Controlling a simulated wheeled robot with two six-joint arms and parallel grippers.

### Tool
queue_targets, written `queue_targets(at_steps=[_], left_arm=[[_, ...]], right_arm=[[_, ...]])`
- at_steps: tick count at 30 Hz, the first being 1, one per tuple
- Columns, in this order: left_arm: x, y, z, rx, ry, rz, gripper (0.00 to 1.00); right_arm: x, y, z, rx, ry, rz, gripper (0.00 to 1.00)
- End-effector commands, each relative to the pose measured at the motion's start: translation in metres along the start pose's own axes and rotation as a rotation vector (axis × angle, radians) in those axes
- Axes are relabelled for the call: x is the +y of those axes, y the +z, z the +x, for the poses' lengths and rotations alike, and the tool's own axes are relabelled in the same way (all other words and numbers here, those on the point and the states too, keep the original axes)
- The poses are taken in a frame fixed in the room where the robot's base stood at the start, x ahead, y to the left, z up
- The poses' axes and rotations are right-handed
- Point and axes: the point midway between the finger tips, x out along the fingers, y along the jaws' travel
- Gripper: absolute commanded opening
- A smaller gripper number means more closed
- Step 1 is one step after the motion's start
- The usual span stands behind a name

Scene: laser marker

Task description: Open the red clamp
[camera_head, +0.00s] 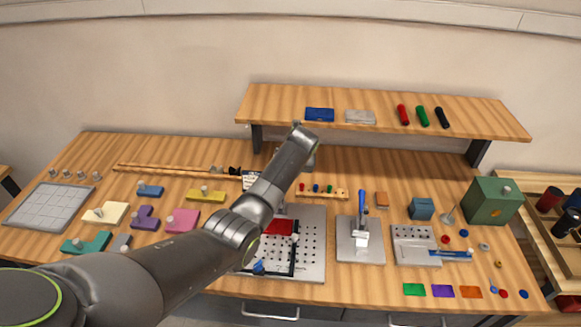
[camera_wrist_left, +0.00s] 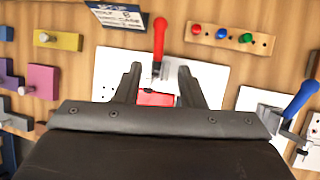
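The red clamp (camera_wrist_left: 159,40) shows in the left wrist view as a long red handle on a small metal base, at the far edge of a white perforated plate (camera_wrist_left: 112,68). Its handle points away from my gripper; I cannot tell its exact tilt. My left gripper (camera_wrist_left: 160,72) is open, with its two dark fingers on either side of the clamp's base and nothing seen held between them. A red piece (camera_wrist_left: 155,98) lies between the fingers nearer the palm. In the head view my left arm hides the clamp. My right gripper is not in view.
A blue-handled clamp (camera_head: 362,202) stands on a plate to the right. A small printed sign (camera_wrist_left: 118,16) stands just left of the red clamp. A wooden strip with coloured pegs (camera_wrist_left: 228,38) lies beyond to the right. A shelf (camera_head: 280,101) overhangs the back of the table.

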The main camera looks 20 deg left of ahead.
Motion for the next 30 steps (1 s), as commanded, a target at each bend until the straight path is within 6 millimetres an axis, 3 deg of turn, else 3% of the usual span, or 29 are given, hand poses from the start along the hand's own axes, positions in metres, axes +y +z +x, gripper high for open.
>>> queue_targets(at_steps=[7,24,27,30], left_arm=[[0.000,0.000,-0.016,0.000,-0.001,0.001,0.36],[0.001,-0.001,-0.017,0.002,0.000,-0.004,0.36],[0.004,-0.010,-0.012,0.007,-0.004,-0.057,0.36],[0.014,-0.032,-0.002,0.019,-0.012,-0.194,0.36]], right_arm=[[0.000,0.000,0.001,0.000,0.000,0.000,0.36],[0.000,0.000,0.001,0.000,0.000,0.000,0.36],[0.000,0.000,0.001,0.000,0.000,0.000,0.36],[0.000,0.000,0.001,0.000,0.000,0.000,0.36]])
